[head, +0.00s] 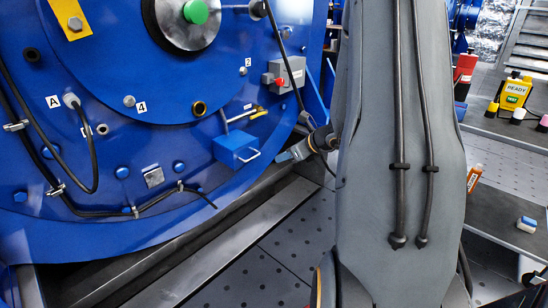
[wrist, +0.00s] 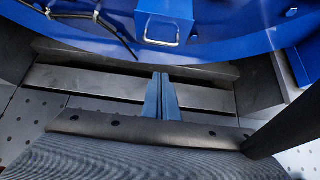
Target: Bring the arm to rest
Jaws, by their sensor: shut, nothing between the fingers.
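My gripper (head: 285,156) shows in the head view just left of my grey arm, low in front of the blue motor housing (head: 110,140). In the wrist view, my gripper's two blue-grey fingers (wrist: 161,80) lie together, shut with nothing between them. They are over the grey metal base rail (wrist: 100,83), below the blue box with a wire handle (wrist: 160,25). I cannot tell the exact gap to the rail. My arm hides part of the middle of the head view.
The blue box (head: 235,150) sticks out from the housing near my gripper. A loose black cable (head: 90,165) hangs at the left. A bench (head: 510,130) at the right holds a yellow tester (head: 515,93). An orange bottle (head: 474,178) stands on a lower surface.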

